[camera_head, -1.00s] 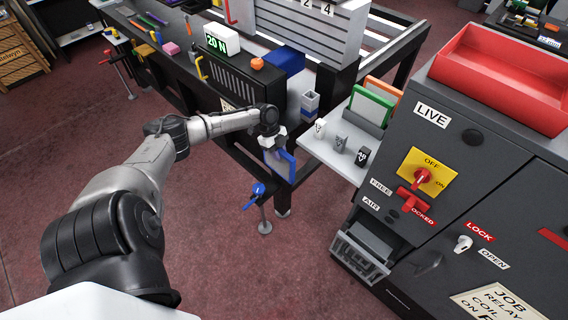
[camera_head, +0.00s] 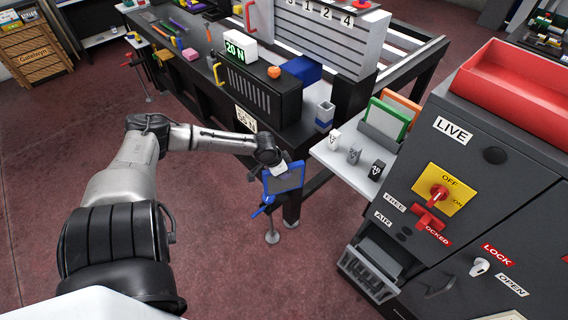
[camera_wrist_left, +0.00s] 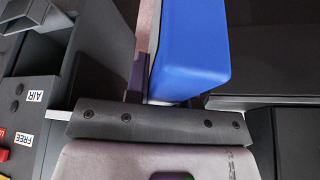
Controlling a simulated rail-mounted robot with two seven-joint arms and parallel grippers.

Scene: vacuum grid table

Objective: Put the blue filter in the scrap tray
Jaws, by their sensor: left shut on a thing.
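The blue filter (camera_head: 285,181) is a flat panel with a blue frame and a grey face. It hangs tilted from my left gripper (camera_head: 279,163), in front of the table's near corner post. In the left wrist view, a thick blue edge of the filter (camera_wrist_left: 190,50) rises beyond the dark gripper bar, and the gripper is shut on it. The fingertips are mostly hidden. A red open tray (camera_head: 520,92) sits on top of the grey cabinet at right; I see no label marking it as the scrap tray. My right gripper is out of view.
A white shelf (camera_head: 341,163) with small labelled blocks and a rack of green and orange framed panels (camera_head: 386,116) stands right of the filter. The grey cabinet (camera_head: 465,150) has a red switch and levers. A blue-handled clamp (camera_head: 270,228) is just below the filter. Red floor is clear at left.

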